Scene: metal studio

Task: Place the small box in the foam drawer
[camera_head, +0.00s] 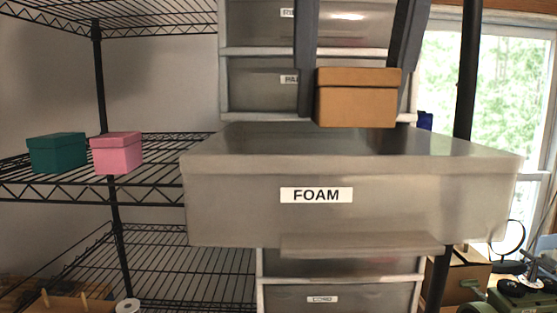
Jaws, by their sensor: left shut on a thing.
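The small orange-brown box (357,103) is upright with its lid on, held between the two dark fingers of my left gripper (355,92), which comes down from the top of the view. The foam drawer (232,205), grey and labelled FOAM, is pulled far out towards me. The box appears above the rear part of the drawer's open top; its underside looks slightly clear of the drawer, though the exact height is hard to tell. The drawer's floor is hidden behind its front wall. My right gripper is not in view.
A teal box (57,153) and a pink box (116,153) sit on the wire shelf (160,190) at left. Closed drawers (262,85) stand behind and below the foam drawer. A dark post (466,70) rises at right, before a window (500,85).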

